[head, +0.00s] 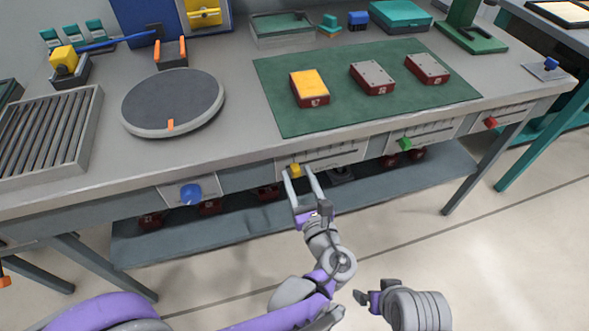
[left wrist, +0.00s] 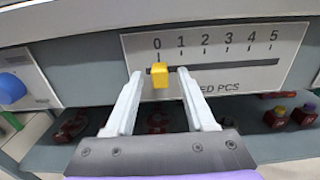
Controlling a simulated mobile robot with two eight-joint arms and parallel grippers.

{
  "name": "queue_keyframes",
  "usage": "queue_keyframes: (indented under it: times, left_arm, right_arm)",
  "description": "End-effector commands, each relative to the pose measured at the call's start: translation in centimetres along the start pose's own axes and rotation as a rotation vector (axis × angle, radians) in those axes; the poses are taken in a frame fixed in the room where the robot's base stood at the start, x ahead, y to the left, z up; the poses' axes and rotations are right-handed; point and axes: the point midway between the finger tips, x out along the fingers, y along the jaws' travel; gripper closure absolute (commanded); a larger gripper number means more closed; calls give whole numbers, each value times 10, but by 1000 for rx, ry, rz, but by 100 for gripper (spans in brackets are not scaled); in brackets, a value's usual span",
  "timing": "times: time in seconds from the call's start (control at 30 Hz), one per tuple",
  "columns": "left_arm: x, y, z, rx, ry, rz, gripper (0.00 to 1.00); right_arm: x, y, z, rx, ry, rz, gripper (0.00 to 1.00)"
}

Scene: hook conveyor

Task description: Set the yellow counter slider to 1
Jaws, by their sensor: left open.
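The yellow counter slider (head: 295,169) sits at the left end of its slot on the white scale panel (head: 335,158) on the table's front face. In the left wrist view the yellow slider (left wrist: 160,75) stands under the 0 mark of the scale panel (left wrist: 225,50), which runs from 0 to 5. My left gripper (head: 303,172) is open, with one finger on each side of the slider. In the left wrist view the left gripper's fingers (left wrist: 159,76) show gaps to the knob on both sides. My right gripper (head: 370,297) is low at the bottom, away from the table.
A blue knob (head: 190,193) is on the panel to the left. A green slider (head: 405,143) and a red slider (head: 491,122) are on panels to the right. A lower shelf (head: 240,222) holds several dark red blocks. The floor before the table is clear.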

Motion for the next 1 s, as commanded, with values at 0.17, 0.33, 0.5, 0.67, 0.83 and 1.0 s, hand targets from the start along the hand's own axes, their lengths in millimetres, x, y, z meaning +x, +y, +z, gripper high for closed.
queue_keyframes:
  times: [0.17,0.33,0.5,0.67,0.83,1.0]
  left_arm:
    - [0,0,0,0,0,0,45]
    - [0,0,0,0,0,0,67]
    - [0,0,0,0,0,0,97]
    - [0,0,0,0,0,0,100]
    - [0,0,0,0,0,1,100]
    - [0,0,0,0,0,1,100]
  right_arm:
    - [0,0,0,0,0,0,6]
    - [0,0,0,0,0,0,6]
    - [0,0,0,0,0,0,6]
    - [0,0,0,0,0,0,6]
    - [0,0,0,0,0,0,6]
    - [0,0,0,0,0,0,6]
